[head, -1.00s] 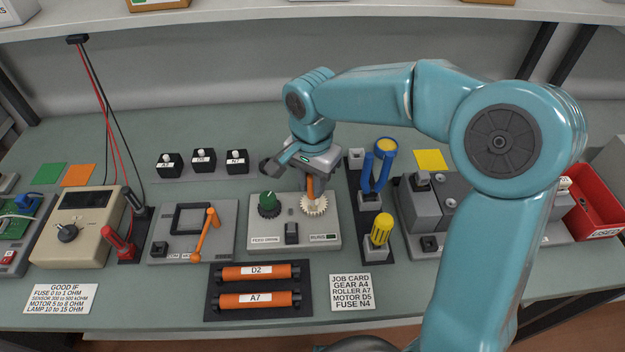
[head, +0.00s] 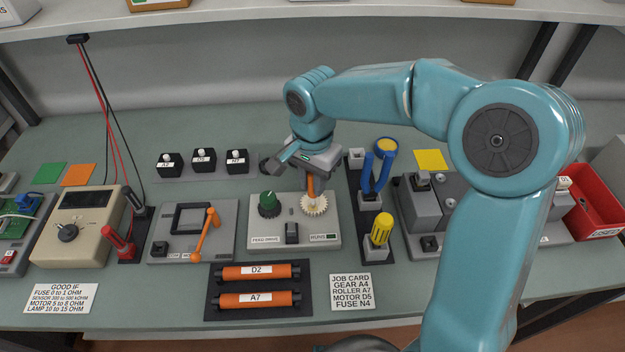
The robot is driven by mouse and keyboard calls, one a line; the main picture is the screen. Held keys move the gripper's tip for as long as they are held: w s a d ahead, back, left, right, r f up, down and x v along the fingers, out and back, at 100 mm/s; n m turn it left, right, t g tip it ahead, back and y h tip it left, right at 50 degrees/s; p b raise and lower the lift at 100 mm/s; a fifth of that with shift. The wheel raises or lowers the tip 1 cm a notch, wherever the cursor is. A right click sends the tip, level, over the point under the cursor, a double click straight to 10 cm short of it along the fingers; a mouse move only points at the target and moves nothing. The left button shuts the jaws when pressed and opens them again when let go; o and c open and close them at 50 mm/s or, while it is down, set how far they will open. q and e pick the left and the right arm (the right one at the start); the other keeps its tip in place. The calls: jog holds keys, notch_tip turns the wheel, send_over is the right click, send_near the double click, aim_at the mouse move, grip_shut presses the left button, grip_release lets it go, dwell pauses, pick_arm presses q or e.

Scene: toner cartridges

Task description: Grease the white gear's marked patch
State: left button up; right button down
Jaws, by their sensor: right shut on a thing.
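The white gear (head: 315,206) sits on the right part of the grey feed-drive unit (head: 262,240), beside a green knob (head: 268,204). My right gripper (head: 312,174) is directly above the gear and points down. It is shut on an orange-brown stick-like tool (head: 311,188), whose lower end reaches the gear's face. I cannot tell whether the tip presses on the gear. The marked patch cannot be made out; the tool and gripper cover part of the gear. My left gripper is not in view.
A stand with blue tweezers-like handles (head: 376,185) and a yellow-capped tool (head: 381,229) is close right of the gear. Orange rollers (head: 255,272) lie in a black tray in front. A job card (head: 351,291) lies beside them. A red bin (head: 597,225) stands far right.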

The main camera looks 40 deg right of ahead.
notch_tip(320, 180, up, 7)
jog(key=p, duration=0.5)
jog(key=shift+r+p, duration=0.1)
jog(key=shift+p, duration=0.25)
